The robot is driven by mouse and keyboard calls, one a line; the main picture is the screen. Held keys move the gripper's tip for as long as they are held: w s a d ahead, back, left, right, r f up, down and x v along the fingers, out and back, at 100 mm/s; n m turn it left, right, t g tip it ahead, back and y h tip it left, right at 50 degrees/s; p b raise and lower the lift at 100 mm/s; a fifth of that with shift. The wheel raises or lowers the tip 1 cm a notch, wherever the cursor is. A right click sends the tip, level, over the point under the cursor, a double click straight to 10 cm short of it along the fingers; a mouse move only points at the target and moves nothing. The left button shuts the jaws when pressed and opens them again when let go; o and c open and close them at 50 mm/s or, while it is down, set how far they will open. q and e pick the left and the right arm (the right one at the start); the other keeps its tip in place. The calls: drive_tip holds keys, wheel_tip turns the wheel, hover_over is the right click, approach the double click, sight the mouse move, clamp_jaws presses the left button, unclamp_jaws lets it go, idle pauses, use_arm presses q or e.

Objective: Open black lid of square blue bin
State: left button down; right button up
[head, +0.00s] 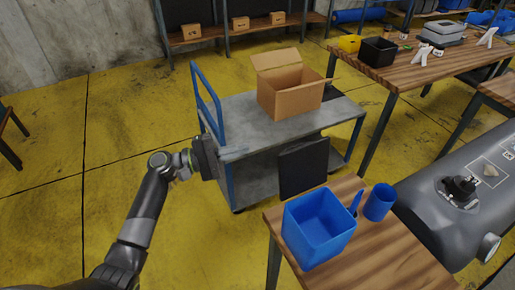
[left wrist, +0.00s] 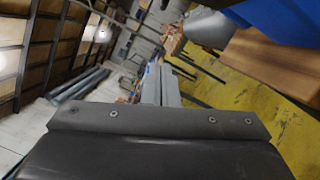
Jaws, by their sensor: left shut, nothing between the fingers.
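The square blue bin (head: 318,228) stands on the wooden table at the front, and its inside is visible. Its black lid (head: 303,168) stands upright at the bin's back edge, raised clear of the opening. My left gripper (head: 236,152) is shut and empty, to the left of the lid and apart from it. Its closed fingers also show in the left wrist view (left wrist: 160,84). In that view a blue surface, probably the bin (left wrist: 265,12), shows at the top right. My right gripper is not in view.
A blue cup (head: 380,202) stands right of the bin on the wooden table (head: 375,255). Behind is a grey cart (head: 240,112) with a cardboard box (head: 290,88). The yellow floor at left is mostly clear.

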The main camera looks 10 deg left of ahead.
sight(300, 165)
use_arm(q)
drive_tip(key=d+r+p, duration=0.2)
drive_tip(key=d+p, duration=0.4)
drive_tip(key=d, duration=0.4)
drive_tip(key=shift+d+r, duration=0.25)
drive_tip(key=shift+s+d+r+m+g, duration=0.15)
drive_tip(key=shift+s+d+r+m, duration=0.15)
drive_tip(key=shift+s+r+m, duration=0.25)
drive_tip(key=shift+s+d+r+m+g, duration=0.15)
drive_tip(key=shift+s+d+r+m, duration=0.2)
drive_tip(key=shift+m, duration=0.4)
drive_tip(key=shift+a+f, duration=0.1)
